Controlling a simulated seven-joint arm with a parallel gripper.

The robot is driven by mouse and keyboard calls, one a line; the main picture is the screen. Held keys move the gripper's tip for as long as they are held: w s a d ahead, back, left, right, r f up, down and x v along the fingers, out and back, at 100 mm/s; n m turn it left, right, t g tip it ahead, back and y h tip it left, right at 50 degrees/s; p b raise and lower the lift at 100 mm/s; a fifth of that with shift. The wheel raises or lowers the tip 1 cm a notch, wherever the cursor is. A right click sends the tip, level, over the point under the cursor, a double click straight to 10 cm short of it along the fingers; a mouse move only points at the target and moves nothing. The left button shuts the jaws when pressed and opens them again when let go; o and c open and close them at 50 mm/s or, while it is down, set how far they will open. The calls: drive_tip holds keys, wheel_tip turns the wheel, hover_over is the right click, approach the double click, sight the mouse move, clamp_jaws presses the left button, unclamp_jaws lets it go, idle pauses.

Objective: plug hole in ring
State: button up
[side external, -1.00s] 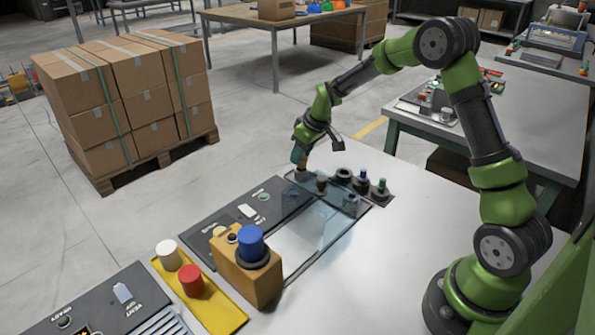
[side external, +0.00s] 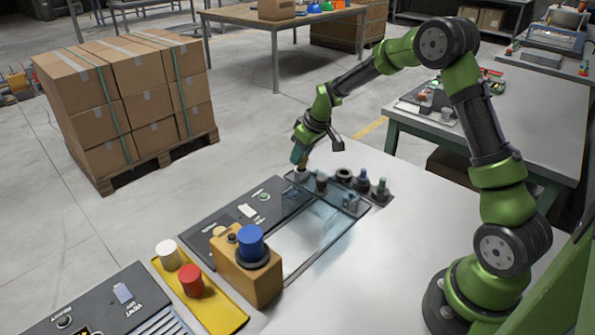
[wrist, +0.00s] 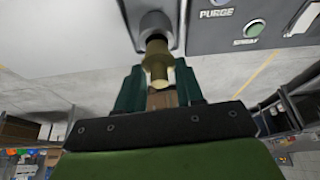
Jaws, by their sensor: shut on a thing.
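My gripper (side external: 299,157) points down at the far end of the dark control panel (side external: 232,222). In the wrist view its teal jaws (wrist: 155,92) are shut on an olive stepped knob (wrist: 157,58), whose far end meets a grey rounded part (wrist: 153,25). A dark ring (side external: 343,174) stands behind the glass hood. Near it are a brown-topped peg (side external: 321,182), a blue-topped peg (side external: 362,180) and a green-topped peg (side external: 381,190). Whether the ring's hole is open cannot be told.
A clear glass hood (side external: 330,222) with a dark edge covers the middle. A wooden block (side external: 243,277) carries a blue cylinder (side external: 250,243). A yellow tray (side external: 222,312) holds white and red cylinders. The white tabletop (side external: 415,245) on the right is clear.

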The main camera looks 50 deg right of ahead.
drive_tip(key=shift+f, duration=1)
drive_tip(key=o, duration=1.6)
drive_tip(key=shift+c, duration=0.2)
drive_tip(key=shift+r, duration=0.15)
drive_tip(key=shift+r, duration=3.4)
drive_tip(key=s+a+r+m+t, duration=0.1)
drive_tip(key=s+a+r, duration=0.3)
drive_tip(key=s, duration=0.5)
drive_tip(key=s+a+r+m+y, duration=0.1)
drive_tip(key=s+a+r, duration=0.3)
drive_tip(key=s, duration=0.6)
drive_tip(key=s+a+r+m+t, duration=0.1)
drive_tip(key=s+a+r+m, duration=0.1)
drive_tip(key=s+a+r, duration=0.3)
drive_tip(key=s+a, duration=0.1)
drive_tip(key=s, duration=0.3)
drive_tip(key=shift+s+m+t+y, duration=0.3)
drive_tip(key=shift+m, duration=0.1)
